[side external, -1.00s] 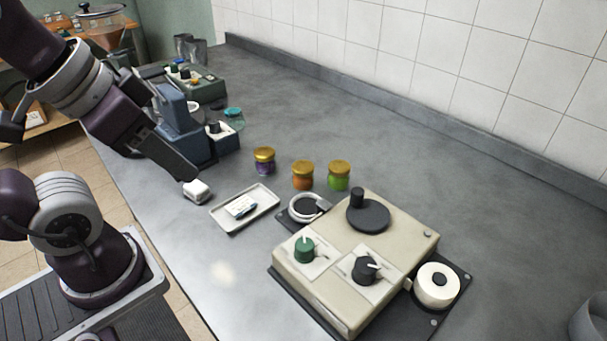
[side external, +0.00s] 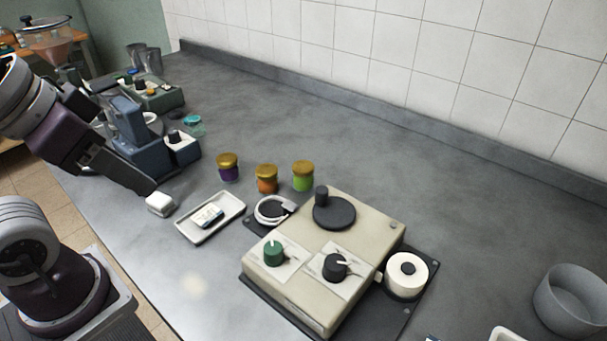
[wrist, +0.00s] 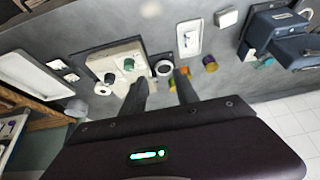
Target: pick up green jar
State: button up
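The green jar (side external: 302,182) with a gold lid stands upright on the grey counter, rightmost in a row of jars in the side view. An orange jar (side external: 266,184) and a purple jar (side external: 228,172), also gold-lidded, stand to its left. My gripper (side external: 150,188) is well left of the jars in the side view, near a small white block. The wrist view shows its two fingers (wrist: 160,88) apart with nothing between them. There the orange jar (wrist: 184,72) and purple jar (wrist: 210,63) show by the right finger; I cannot make out the green jar clearly.
A cream device (side external: 325,260) with knobs stands in front of the jars. A white tray (side external: 238,210) and the white block (side external: 160,204) lie left of it. Blue equipment (side external: 128,135) stands behind my gripper. The counter behind the jars is clear up to the tiled wall.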

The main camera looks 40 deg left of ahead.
dwell(0.4)
jog(key=o, duration=0.9)
